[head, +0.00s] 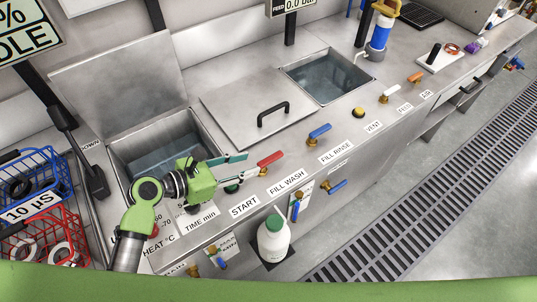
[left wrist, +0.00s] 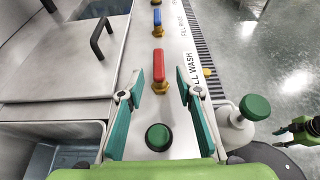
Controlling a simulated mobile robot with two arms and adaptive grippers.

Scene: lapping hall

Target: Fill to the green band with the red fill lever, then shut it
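The red fill lever (head: 270,158) stands on the counter's front ledge above the FILL WASH label. It also shows in the left wrist view (left wrist: 158,62), pointing away along the ledge. My left gripper (head: 256,165) is open, its teal fingers spread on either side of the lever's near end; I see no contact. The fingers also show in the left wrist view (left wrist: 159,92). The wash tank (head: 119,158) is open, with water low inside, partly hidden by my left arm. I cannot make out a green band. My right gripper (left wrist: 287,130) shows partly at the left wrist view's right edge.
A green button (left wrist: 158,137) sits just before the lever. A blue lever (head: 319,131) stands farther along the ledge. A lid with a black handle (head: 272,113) lies beside the tank. A white bottle (head: 273,242) stands below the ledge. Wire baskets (head: 45,215) stand left.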

